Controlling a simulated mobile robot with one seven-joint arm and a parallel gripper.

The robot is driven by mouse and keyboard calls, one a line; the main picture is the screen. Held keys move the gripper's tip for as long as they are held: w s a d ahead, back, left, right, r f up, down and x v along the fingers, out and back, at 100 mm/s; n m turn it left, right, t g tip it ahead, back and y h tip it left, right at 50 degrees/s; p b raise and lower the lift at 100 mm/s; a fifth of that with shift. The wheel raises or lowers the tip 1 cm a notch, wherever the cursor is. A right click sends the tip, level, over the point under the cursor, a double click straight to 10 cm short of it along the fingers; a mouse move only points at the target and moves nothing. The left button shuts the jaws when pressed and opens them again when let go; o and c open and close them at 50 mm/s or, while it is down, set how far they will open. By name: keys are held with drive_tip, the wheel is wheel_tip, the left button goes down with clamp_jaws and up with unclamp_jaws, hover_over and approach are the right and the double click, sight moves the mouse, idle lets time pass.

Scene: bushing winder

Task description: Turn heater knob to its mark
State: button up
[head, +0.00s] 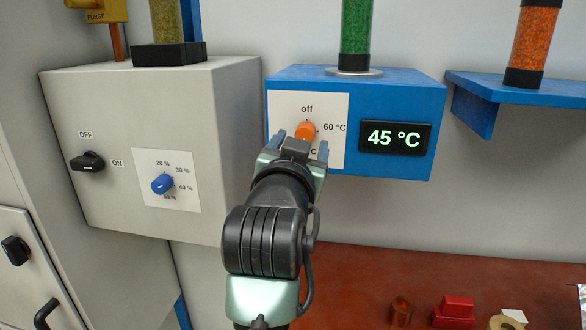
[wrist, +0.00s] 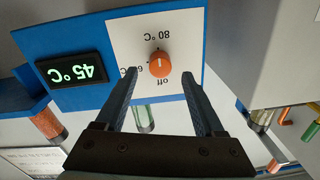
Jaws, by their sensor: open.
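The orange heater knob (head: 306,130) sits on a white dial plate (head: 335,103) on the blue heater box (head: 400,95). "off" is printed above it and "60 °C" to its right; a lower label is partly hidden by my gripper. The wrist view is upside down; there the knob (wrist: 159,64) shows whole, with "80 °C" on the side opposite "off". I cannot tell surely where its pointer aims. My gripper (head: 297,148) is open and empty in front of the dial. In the wrist view its fingertips (wrist: 159,73) lie either side of the knob, apart from it.
The heater display (head: 395,138) reads 45 °C. A grey box (head: 100,200) at the left carries a blue percent knob (head: 162,183) and a black OFF/ON switch (head: 88,161). A blue shelf (head: 525,88) is at the right. Red blocks (head: 455,310) lie on the brown bench (head: 365,270).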

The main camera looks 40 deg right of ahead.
drive_tip(key=b+v, duration=0.1)
drive_tip(key=v, duration=0.9)
drive_tip(key=shift+b, duration=0.4)
